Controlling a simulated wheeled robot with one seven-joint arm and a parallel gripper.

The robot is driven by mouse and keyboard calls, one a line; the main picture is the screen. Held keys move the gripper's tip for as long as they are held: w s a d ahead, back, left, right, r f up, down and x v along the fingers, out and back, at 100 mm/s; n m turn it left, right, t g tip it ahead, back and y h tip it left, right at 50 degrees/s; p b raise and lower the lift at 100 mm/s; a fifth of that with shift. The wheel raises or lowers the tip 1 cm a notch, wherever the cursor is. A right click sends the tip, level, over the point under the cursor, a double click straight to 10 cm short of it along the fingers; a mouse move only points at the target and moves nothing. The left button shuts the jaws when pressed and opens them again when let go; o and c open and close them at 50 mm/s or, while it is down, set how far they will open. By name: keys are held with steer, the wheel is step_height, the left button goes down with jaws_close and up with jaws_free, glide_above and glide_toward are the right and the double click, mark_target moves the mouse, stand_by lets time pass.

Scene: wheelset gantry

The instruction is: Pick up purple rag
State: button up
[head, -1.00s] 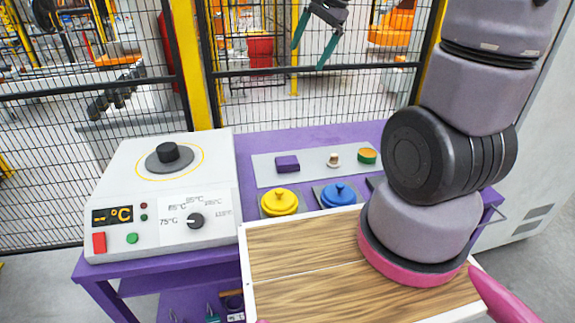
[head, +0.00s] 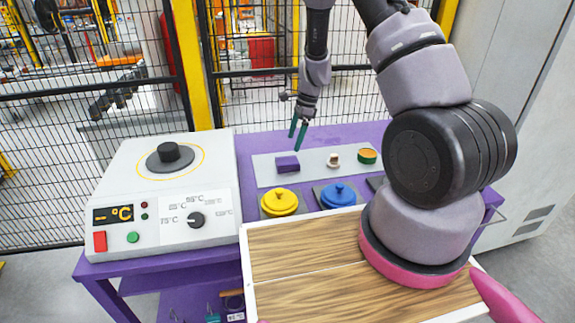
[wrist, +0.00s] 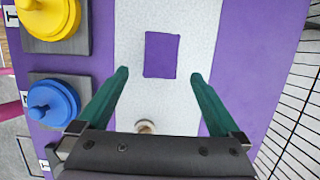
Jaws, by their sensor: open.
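The purple rag (head: 287,164) is a small flat block-like piece lying on a light grey mat (head: 318,178) on the purple table. In the wrist view the rag (wrist: 161,55) lies ahead of my fingertips, roughly centred between their lines. My gripper (head: 299,131) is above and just behind the rag in the head view, pointing down, with dark green fingers. In the wrist view my gripper (wrist: 160,75) is open and empty, its fingers wider apart than the rag.
A small white-and-brown knob-like item (head: 333,160) and a green-orange round item (head: 366,156) share the mat. Yellow (head: 279,203) and blue (head: 341,195) lidded pots stand in front. A white heater unit (head: 160,200) is at left. A mesh fence (head: 350,95) stands behind.

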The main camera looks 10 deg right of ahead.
mark_target(288, 160)
steer(key=x, duration=0.9)
steer(key=shift+w+f, duration=0.15)
steer(key=shift+f, duration=0.05)
steer(key=c, duration=1.3)
step_height(288, 160, up, 10)
steer(key=shift+c, duration=0.2)
